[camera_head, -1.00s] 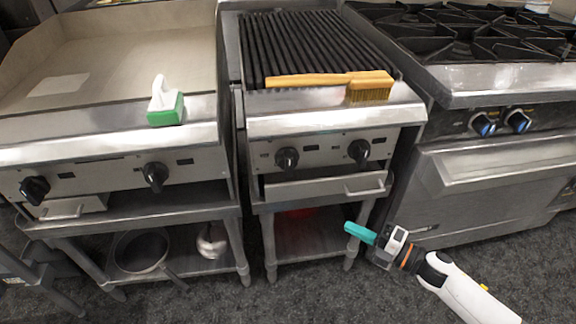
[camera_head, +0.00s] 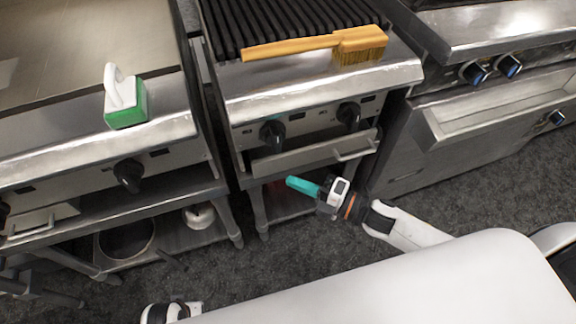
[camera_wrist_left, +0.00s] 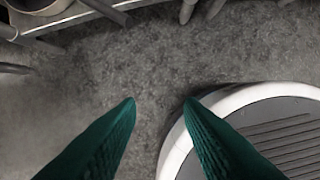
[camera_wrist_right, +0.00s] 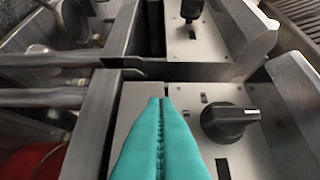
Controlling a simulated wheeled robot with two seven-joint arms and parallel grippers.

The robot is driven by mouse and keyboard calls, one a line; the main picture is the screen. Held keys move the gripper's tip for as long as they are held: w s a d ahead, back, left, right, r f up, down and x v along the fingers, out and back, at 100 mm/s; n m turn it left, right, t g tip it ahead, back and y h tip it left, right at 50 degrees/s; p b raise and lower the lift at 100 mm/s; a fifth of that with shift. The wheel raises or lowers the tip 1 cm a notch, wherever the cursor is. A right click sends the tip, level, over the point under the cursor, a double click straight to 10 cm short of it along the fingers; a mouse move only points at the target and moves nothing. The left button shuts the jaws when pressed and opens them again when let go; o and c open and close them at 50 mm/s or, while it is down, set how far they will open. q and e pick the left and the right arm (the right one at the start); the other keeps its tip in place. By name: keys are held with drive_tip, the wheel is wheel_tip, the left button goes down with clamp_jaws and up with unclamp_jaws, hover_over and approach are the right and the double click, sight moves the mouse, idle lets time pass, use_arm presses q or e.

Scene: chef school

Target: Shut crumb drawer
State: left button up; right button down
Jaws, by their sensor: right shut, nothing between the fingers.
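The crumb drawer (camera_head: 312,155) is a wide steel front with a bar handle (camera_head: 356,148) at its right end. It sits below the two knobs of the ribbed grill and appears to stand out a little from the panel; how far is unclear. My right gripper (camera_head: 290,182) is shut and empty, with teal fingers below and in front of the drawer front, apparently apart from it. In the right wrist view, its closed fingertips (camera_wrist_right: 160,101) point at steel panels beside a black knob (camera_wrist_right: 229,122). My left gripper (camera_wrist_left: 160,102) is open and empty above the floor.
A wooden brush (camera_head: 320,45) lies on the grill's front ledge. A green and white scrubber (camera_head: 125,100) stands on the griddle at left, which has its own small drawer (camera_head: 40,219). An oven (camera_head: 480,118) stands at right. Bare floor lies in front.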

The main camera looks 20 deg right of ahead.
sight(273, 161)
drive_tip(key=w, duration=0.2)
drive_tip(key=w+a, duration=0.1)
drive_tip(key=shift+w, duration=0.85)
use_arm(q)
drive_tip(key=shift+w+r, duration=0.2)
drive_tip(key=shift+r, duration=0.55)
use_arm(e)
drive_tip(key=shift+w, duration=0.15)
